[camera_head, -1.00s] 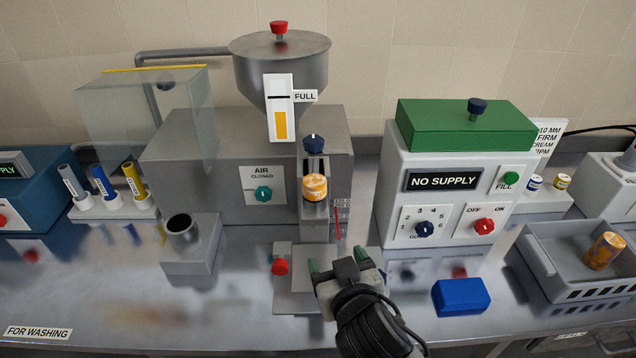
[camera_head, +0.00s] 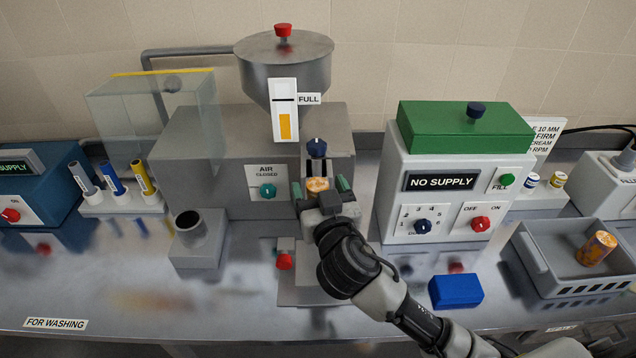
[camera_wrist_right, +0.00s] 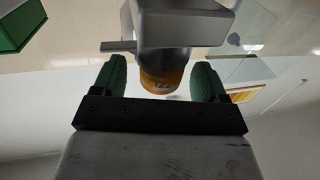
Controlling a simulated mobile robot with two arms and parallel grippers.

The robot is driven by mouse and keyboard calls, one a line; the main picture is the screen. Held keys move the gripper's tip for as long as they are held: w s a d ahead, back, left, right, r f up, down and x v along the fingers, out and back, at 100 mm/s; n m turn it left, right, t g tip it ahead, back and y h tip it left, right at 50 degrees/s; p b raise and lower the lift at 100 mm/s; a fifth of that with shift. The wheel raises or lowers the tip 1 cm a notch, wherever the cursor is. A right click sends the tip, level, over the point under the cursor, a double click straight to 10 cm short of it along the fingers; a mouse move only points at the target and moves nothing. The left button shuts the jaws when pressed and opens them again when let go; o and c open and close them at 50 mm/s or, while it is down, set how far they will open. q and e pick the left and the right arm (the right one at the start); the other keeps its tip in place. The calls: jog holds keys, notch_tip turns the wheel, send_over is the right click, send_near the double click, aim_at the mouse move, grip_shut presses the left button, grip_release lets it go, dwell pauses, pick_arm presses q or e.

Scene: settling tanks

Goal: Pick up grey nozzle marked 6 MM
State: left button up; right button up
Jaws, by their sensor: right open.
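A grey nozzle (camera_head: 84,179) stands tilted at the left end of a white rack (camera_head: 122,207), beside a blue nozzle (camera_head: 114,179) and a yellow one (camera_head: 144,179). Its label is too small to read. My right gripper (camera_head: 320,188) is far to the right of the rack, in front of the grey machine. It is open, its green fingers on either side of an orange banded cylinder (camera_head: 317,184) below the machine's dark-blue knob. The right wrist view shows this cylinder (camera_wrist_right: 163,80) between the fingers, with gaps at both sides. My left gripper is out of view.
A clear guard (camera_head: 150,115) stands behind the rack. A grey cup holder (camera_head: 198,245) and a red knob (camera_head: 284,260) lie between rack and arm. A blue block (camera_head: 456,290) and grey basket (camera_head: 532,264) are at right. The left front counter is clear.

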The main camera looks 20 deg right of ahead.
jog(key=shift+w+f, duration=0.1)
jog(key=shift+w, duration=0.5)
jog(key=shift+s, duration=0.1)
jog(key=shift+c, duration=1.2)
jog(key=c, duration=0.8)
